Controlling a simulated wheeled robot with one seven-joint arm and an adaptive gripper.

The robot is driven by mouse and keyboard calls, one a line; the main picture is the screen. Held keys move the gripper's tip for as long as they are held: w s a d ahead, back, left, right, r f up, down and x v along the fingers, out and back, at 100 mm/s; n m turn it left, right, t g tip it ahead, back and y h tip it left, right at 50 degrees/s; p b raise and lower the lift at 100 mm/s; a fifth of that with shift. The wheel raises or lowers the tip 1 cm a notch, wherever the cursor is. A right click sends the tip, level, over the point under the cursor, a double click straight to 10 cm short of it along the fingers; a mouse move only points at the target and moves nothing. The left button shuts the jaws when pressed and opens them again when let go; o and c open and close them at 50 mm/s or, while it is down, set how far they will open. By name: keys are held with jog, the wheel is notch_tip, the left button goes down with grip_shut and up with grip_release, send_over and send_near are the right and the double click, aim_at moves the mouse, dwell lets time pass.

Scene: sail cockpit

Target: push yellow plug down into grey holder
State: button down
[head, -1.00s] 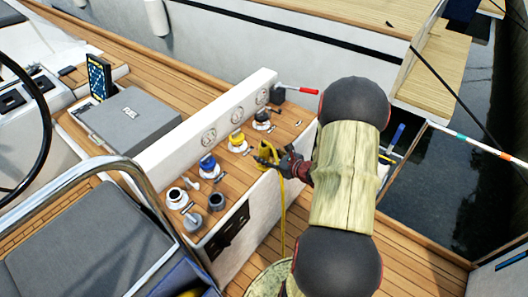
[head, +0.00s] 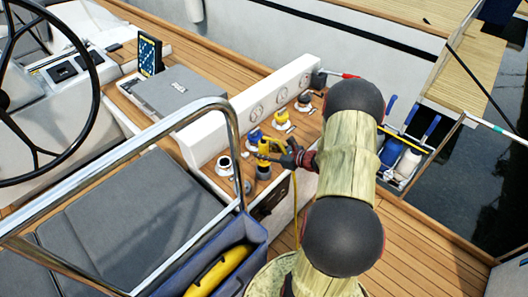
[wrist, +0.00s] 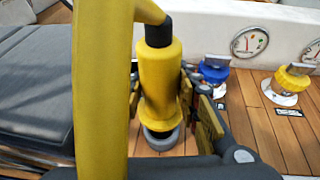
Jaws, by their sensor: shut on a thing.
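The yellow plug (wrist: 160,75) stands roughly upright between the fingers of my gripper (wrist: 161,95) in the wrist view. My gripper is shut on it. A thick yellow cable (wrist: 100,80) bends from its top and crosses the left of that view. The grey holder (wrist: 163,141) is a round ring on the wooden deck, directly below the plug. In the head view the plug (head: 263,147) shows at my gripper (head: 269,150), over the grey holder (head: 263,172). The plug hides the holder's opening, so I cannot tell whether its lower end is inside.
A blue-topped fitting (wrist: 214,70) and a yellow-topped fitting (wrist: 290,85) stand to the right, before a white panel with gauges (wrist: 252,42). A white fitting (head: 224,166) is left of the holder. A steel rail (head: 120,125) and dark cushion (head: 130,215) lie nearer left.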

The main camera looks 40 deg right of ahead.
aim_at(268, 162)
jog(key=shift+f+b, duration=1.4)
jog(key=shift+f, duration=0.95)
jog(key=shift+f+b, duration=0.5)
jog(key=c, duration=1.6)
grip_release()
jog(key=p+v, duration=0.4)
jog(key=v, duration=0.7)
jog(key=shift+d, duration=0.1)
jog(key=shift+f, duration=0.1)
